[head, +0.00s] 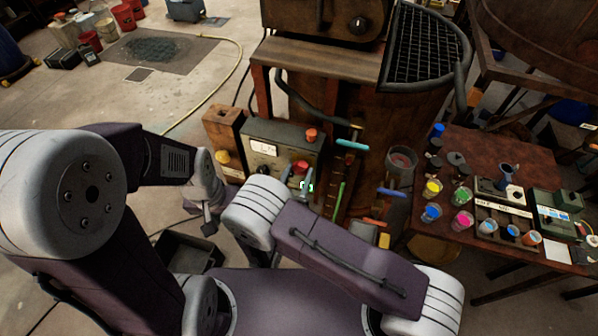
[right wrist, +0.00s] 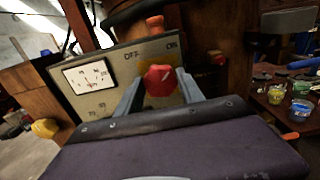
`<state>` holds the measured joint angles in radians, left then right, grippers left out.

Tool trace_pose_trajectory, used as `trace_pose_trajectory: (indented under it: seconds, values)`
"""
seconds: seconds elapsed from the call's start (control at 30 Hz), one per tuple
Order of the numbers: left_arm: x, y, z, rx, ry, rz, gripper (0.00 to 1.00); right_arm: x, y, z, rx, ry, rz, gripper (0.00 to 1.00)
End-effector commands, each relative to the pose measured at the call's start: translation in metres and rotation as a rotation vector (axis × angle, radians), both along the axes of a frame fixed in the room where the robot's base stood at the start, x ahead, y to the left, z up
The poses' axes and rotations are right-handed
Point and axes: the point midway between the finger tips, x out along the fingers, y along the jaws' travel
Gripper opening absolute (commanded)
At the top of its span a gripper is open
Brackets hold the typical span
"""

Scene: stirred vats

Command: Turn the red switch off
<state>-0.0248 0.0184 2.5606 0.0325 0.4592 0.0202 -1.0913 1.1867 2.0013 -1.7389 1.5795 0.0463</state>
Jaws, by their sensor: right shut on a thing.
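The red switch (head: 301,166) is a red knob on the front of a grey control box (head: 262,135). In the right wrist view the red switch (right wrist: 159,80) sits between the two fingers of my right gripper (right wrist: 157,88), which is shut on it. Above the knob the panel is marked OFF on the left and ON on the right. In the head view my right gripper (head: 304,178) reaches the box's right part, and the arm hides some of the panel's lower edge. My left gripper (head: 208,224) hangs low to the left of the box, small and dark; its jaws are unclear.
An orange-red knob (head: 311,134) stands on top of the box. Coloured valve handles (head: 350,143) and pipes stand to the right. A table (head: 486,151) with paint cups is farther right. A dark open bin (head: 187,252) is below. Open floor lies at the back left.

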Motion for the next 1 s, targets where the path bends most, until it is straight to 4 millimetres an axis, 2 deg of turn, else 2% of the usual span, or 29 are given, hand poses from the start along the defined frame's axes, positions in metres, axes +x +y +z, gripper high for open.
trace_pose_trajectory:
  seconds: [0.03, 0.07, 0.53, 0.77, 1.0]
  values:
    - [0.0001, 0.0, -0.0001, 0.0, 0.0, 0.0, 0.36, 0.0003, -0.0015, -0.0004, -0.001, 0.001, -0.004, 0.08]
    - [0.0002, 0.0, -0.0001, 0.0, 0.0, 0.0, 0.36, 0.0004, -0.0015, -0.0004, -0.001, 0.001, -0.004, 0.04]
    - [0.0003, 0.0, -0.0009, 0.0, 0.0, 0.0, 0.36, 0.0006, -0.0017, -0.0013, -0.047, 0.018, -0.005, 0.04]
    - [0.0002, 0.0, -0.0023, 0.0, 0.0, 0.0, 0.36, 0.0007, -0.0019, -0.0017, -0.191, 0.066, -0.006, 0.04]
    - [0.0003, 0.0001, -0.0027, 0.0, 0.0, 0.0, 0.36, 0.0006, -0.0022, -0.0015, -0.406, 0.137, -0.008, 0.04]
